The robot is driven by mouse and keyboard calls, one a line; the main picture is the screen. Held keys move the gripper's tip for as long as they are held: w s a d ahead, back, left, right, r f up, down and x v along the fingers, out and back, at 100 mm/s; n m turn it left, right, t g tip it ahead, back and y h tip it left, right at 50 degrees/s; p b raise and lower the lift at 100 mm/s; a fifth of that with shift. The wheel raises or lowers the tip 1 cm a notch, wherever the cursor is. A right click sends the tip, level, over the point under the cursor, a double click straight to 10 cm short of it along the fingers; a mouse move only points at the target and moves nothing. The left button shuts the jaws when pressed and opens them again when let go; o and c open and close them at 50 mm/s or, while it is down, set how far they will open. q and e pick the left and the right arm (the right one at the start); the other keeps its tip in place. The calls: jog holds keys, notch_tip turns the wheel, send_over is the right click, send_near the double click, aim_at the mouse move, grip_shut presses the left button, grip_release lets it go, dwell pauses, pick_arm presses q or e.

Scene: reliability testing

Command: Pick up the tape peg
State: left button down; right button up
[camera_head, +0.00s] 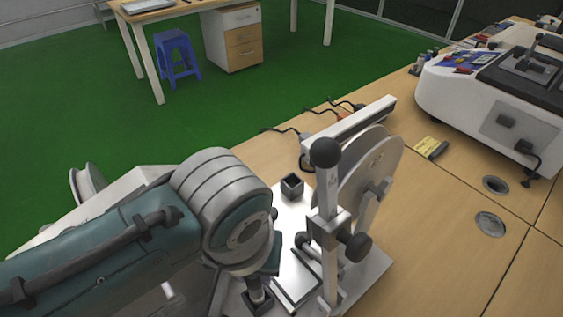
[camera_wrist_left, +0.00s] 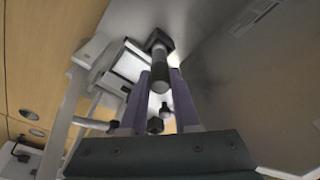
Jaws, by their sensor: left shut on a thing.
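My left arm comes in from the left in the head view, and its gripper (camera_head: 260,285) is low near the bottom edge, mostly hidden by my wrist. In the left wrist view the two purple fingers (camera_wrist_left: 160,85) are closed around the tape peg (camera_wrist_left: 160,75), a dark and grey cylinder with a dark square block at its far end. In the head view a dark square piece shows beneath the gripper; I cannot tell if it is part of the peg or its holder. My right gripper is not in view.
A test stand with a large pale disc (camera_head: 372,170) and a black-knobbed upright (camera_head: 325,190) stands just right of my gripper. A dark square cup (camera_head: 291,186) sits on the white base plate (camera_head: 288,240). A white machine (camera_head: 470,105) and yellow item (camera_head: 430,148) are farther right.

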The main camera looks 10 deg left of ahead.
pick_arm(q)
notch_tip(320, 180, up, 20)
jog(key=p, duration=0.4)
jog(key=shift+p, duration=0.3)
jog(key=shift+f+b, duration=3.35)
jog(key=shift+f, duration=4.5)
